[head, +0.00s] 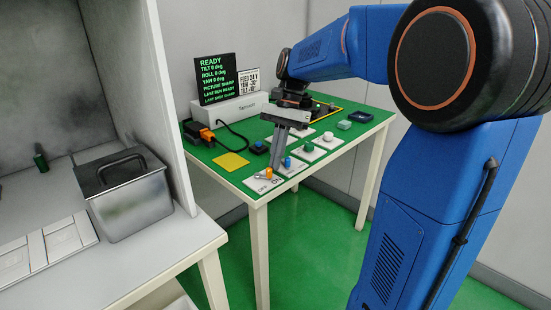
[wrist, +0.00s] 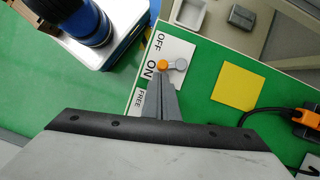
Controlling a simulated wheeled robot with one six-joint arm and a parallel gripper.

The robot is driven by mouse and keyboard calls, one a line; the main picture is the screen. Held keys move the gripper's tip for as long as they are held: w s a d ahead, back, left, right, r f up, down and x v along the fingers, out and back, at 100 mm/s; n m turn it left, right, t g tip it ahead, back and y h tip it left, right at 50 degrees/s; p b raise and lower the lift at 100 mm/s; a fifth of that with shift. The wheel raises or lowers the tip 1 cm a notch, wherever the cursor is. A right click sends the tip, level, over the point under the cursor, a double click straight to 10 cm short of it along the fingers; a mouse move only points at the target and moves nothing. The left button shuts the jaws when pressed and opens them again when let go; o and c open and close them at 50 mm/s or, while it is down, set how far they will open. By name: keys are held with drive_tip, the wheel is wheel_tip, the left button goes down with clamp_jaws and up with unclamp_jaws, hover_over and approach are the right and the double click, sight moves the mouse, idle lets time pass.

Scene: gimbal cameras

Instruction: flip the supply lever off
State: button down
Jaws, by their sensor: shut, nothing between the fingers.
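The supply lever (head: 268,173) has an orange knob and sits on a white plate (head: 256,185) at the near corner of the green table. In the wrist view the lever (wrist: 163,65) runs from a grey round pivot (wrist: 181,65) to its orange end, which points at the ON label rather than OFF. My gripper (head: 273,167) is shut and empty, pointing down. In the wrist view its fingertips (wrist: 165,82) are right beside the orange knob, on the near side of it. Whether they touch the knob I cannot tell.
A yellow pad (head: 231,161) and an orange connector with black cable (head: 203,133) lie nearby. Blue, green and white knobs (head: 308,147) stand on plates along the right edge. A black screen (head: 216,79) reads READY. A metal bin (head: 128,193) stands on the left bench.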

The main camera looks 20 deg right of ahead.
drive_tip(key=m, duration=0.1)
drive_tip(key=s+m+t, duration=0.1)
drive_tip(key=m, duration=0.1)
drive_tip(key=s+m, duration=0.1)
drive_tip(key=shift+a+m+t+y, duration=0.3)
drive_tip(key=shift+a+t, duration=0.05)
drive_tip(key=shift+t, duration=0.05)
drive_tip(key=m, duration=0.1)
drive_tip(key=s+a+m+t, duration=0.1)
drive_tip(key=m, duration=0.2)
drive_tip(key=shift+s+a+t, duration=0.25)
drive_tip(key=shift+s+t, duration=0.05)
drive_tip(key=shift+w, duration=0.15)
drive_tip(key=shift+w, duration=0.7)
drive_tip(key=shift+d, duration=0.15)
